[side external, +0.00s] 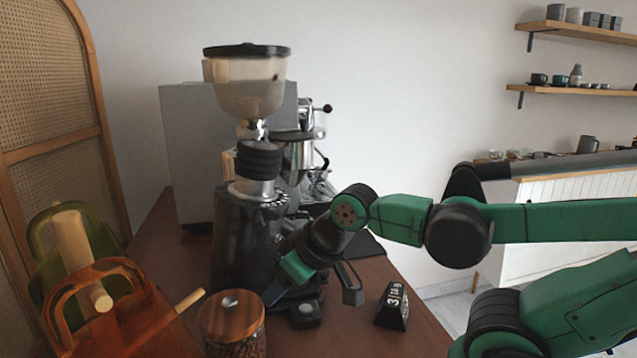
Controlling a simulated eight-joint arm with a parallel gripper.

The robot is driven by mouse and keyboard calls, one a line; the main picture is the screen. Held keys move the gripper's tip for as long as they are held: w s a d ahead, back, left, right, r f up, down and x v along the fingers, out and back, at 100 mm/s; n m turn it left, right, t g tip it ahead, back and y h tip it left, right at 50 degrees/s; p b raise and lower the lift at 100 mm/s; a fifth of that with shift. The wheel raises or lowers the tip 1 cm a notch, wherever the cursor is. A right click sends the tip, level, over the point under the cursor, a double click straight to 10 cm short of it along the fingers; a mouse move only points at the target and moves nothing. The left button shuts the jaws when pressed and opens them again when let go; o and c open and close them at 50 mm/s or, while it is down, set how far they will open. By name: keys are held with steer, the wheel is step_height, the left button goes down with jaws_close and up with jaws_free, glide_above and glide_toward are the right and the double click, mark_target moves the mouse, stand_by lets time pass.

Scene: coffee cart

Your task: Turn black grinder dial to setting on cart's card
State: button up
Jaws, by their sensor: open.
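The black grinder (240,235) stands on the wooden cart top, with a clear hopper (250,90) above it. Its black ribbed dial (258,160) is a collar below the hopper, over a metal ring with small marks too fine to read. A small black card block (393,305) with white figures stands at the cart's right; a "3" shows, the rest is unclear. My gripper (314,288) is open, angled downward in front of the grinder's lower right side, well below the dial. Nothing shows between its fingers. Whether it touches the grinder is unclear.
A wooden-lidded jar of beans (232,325) stands in front of the grinder. Orange (110,310) and green (50,230) items with wooden handles are at left. A grey espresso machine (185,140) stands behind. Bare cart top (370,340) lies around the card.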

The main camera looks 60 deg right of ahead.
mark_target(259, 216)
steer(key=w+d+r+m+g+y, duration=0.1)
steer(key=w+d+r+m+g, duration=0.25)
steer(key=r, duration=0.35)
steer(key=w+d+r+m+g, duration=0.2)
steer(key=w+r+m+g, duration=0.15)
steer(key=r+m, duration=0.2)
steer(key=shift+n+t, duration=0.4)
steer(key=shift+t, duration=0.1)
steer(key=shift+w+a+f, duration=0.1)
steer(key=shift+w+f, duration=0.05)
steer(key=shift+f, duration=0.7)
steer(key=shift+w+a+f, duration=0.15)
steer(key=shift+f, duration=0.65)
steer(key=shift+w+a+f, duration=0.1)
steer(key=shift+w+f, duration=0.05)
steer(key=shift+f, duration=0.7)
jaws_close()
